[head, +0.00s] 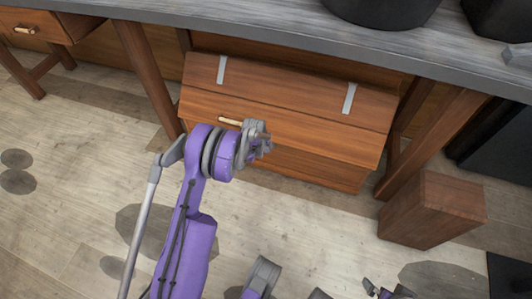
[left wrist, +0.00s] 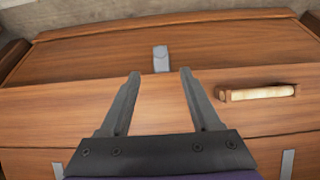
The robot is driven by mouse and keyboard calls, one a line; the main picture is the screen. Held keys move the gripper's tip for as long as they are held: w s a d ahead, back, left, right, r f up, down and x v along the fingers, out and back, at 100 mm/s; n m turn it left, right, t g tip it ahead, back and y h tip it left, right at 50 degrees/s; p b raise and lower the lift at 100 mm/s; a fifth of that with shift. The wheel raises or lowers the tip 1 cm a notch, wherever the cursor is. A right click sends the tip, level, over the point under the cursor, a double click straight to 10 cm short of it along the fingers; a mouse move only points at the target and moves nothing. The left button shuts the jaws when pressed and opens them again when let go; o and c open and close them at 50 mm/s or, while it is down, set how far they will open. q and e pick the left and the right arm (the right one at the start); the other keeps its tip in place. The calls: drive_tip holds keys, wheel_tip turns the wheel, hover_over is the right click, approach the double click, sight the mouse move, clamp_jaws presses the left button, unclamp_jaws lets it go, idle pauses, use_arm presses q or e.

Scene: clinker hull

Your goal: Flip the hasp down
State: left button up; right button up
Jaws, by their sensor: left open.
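The wooden chest (head: 290,152) sits under the workbench. In the left wrist view, its small grey hasp (left wrist: 161,58) is near the middle of the chest, just beyond a board seam; I cannot tell its exact angle. In the head view my left gripper hides the hasp. My left gripper (head: 262,138) is open and empty above the chest. In the left wrist view its two fingers (left wrist: 158,75) point toward the hasp, which shows between and beyond the tips, apparently untouched. A grey part at the bottom edge of the head view looks like my right gripper (head: 387,291); its jaws are unclear.
A pale handle (left wrist: 258,93) is on the chest beside the hasp. Two grey straps (head: 221,69) (head: 349,98) lie toward the chest's back. The workbench top (head: 280,32) overhangs behind. A wooden block (head: 432,208) stands at right. The floor (head: 75,130) at left is clear.

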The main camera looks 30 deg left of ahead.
sight(266, 150)
use_arm(q)
drive_tip(key=b+x, duration=0.2)
drive_tip(key=x, duration=0.8)
drive_tip(key=shift+w+f+b, duration=0.15)
drive_tip(key=shift+b, duration=0.15)
clamp_jaws()
